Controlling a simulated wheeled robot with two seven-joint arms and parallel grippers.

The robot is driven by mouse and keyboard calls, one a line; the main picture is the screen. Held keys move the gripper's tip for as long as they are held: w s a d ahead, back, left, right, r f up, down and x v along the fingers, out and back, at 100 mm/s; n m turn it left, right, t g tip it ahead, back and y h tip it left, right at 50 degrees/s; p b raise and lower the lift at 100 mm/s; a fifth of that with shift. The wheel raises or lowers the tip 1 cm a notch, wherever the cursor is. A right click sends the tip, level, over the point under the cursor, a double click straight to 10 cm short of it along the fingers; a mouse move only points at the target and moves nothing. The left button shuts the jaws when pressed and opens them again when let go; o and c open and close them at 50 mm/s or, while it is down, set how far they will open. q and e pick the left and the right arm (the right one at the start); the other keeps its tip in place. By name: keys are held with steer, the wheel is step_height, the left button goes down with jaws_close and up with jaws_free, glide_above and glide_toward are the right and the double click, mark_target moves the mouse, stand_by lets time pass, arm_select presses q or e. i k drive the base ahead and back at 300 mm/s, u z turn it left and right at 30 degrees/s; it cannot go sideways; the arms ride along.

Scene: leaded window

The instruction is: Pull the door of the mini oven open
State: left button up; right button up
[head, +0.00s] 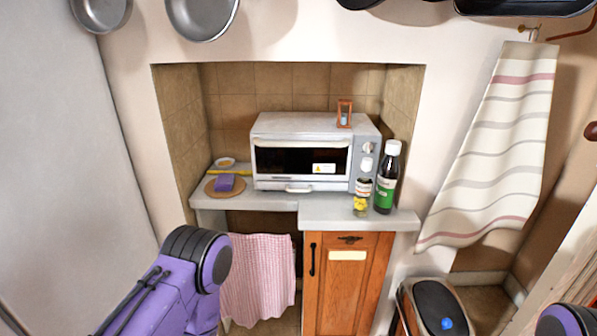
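The mini oven (313,151) is a white and silver box on the stone counter in a tiled niche. Its door (290,160) has a dark window with a yellow warning label and looks shut. A pale handle (299,189) sits at the door's lower edge. Knobs (366,163) are on its right side. My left arm's purple links come in at the bottom left, apart from the oven and lower than the counter. Only a small purple piece of my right arm shows at the bottom right corner. Neither gripper is in view.
A dark bottle (386,178) and a small jar (362,195) stand at the oven's front right. A round board (225,186) with a purple block is at its left. A hourglass (344,113) stands on top. A pink cloth (258,278) hangs below the counter (330,211).

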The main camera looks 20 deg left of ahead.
mark_target(274, 157)
steer(key=u, duration=0.4)
steer(key=i, duration=1)
steer(key=u, duration=0.2)
steer(key=k, duration=0.45)
steer(key=u, duration=0.4)
steer(key=i, duration=0.35)
steer(key=z, duration=0.45)
